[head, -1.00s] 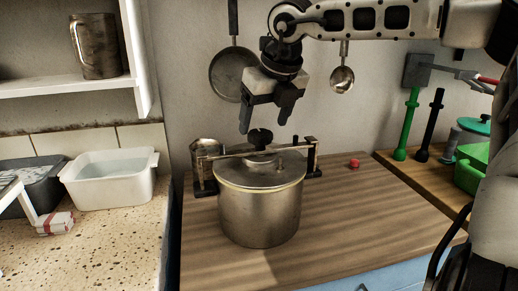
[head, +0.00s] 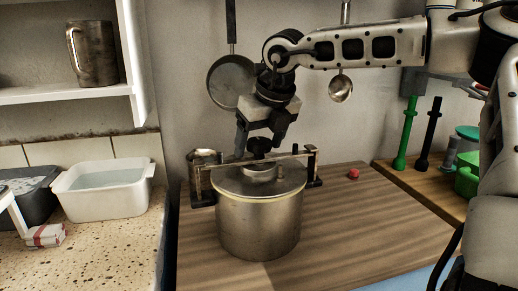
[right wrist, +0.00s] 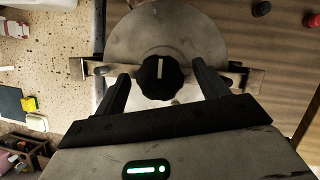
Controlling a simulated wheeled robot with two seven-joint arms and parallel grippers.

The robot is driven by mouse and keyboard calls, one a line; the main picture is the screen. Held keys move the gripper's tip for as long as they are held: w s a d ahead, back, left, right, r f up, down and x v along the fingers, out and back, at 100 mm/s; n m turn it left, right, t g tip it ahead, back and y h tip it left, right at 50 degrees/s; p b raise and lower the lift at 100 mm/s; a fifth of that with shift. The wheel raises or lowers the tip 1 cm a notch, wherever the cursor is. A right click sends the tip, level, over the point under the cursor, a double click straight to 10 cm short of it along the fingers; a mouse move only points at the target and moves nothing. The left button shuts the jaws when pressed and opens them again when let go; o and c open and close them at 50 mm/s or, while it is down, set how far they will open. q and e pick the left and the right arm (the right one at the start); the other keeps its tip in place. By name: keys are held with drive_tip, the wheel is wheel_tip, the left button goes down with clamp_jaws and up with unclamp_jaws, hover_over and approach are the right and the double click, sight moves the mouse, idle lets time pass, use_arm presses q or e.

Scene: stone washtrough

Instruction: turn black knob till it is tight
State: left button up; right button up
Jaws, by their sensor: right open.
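The black knob (head: 259,146) sits on top of the clamp bar (head: 290,155) across the lid of the metal pot (head: 259,220). In the right wrist view the knob (right wrist: 160,77) is round with a lobed edge and a pale line pointing up the picture. My right gripper (head: 258,148) is above the pot and points down, with its fingers at either side of the knob. In the wrist view the open fingers (right wrist: 159,85) straddle the knob, with a visible gap on both sides. My left gripper is not in view.
The pot stands on a wooden counter (head: 340,220). A small red item (head: 353,174) lies right of it. A white basin (head: 104,188) sits on the speckled counter at left. A pan (head: 231,82) and a ladle (head: 340,88) hang on the wall behind.

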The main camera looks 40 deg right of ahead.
drive_tip(key=n+y+p, duration=0.1)
drive_tip(key=n+p, duration=0.2)
drive_tip(key=n, duration=0.1)
drive_tip(key=shift+r+y+p, duration=0.35)
drive_tip(key=shift+y, duration=0.05)
drive_tip(key=n+p, duration=0.1)
drive_tip(key=n, duration=0.1)
drive_tip(key=shift+f+n+g+y+p, duration=0.1)
drive_tip(key=shift+n+g+y+p, duration=0.2)
drive_tip(key=shift+y+p, duration=0.1)
drive_tip(key=shift+f+n, duration=0.1)
drive_tip(key=shift+n, duration=0.3)
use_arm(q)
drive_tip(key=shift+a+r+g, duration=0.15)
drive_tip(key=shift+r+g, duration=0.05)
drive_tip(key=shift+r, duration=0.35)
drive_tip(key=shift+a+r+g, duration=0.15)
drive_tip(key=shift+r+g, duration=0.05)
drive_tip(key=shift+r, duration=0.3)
use_arm(e)
drive_tip(key=shift+f, duration=0.15)
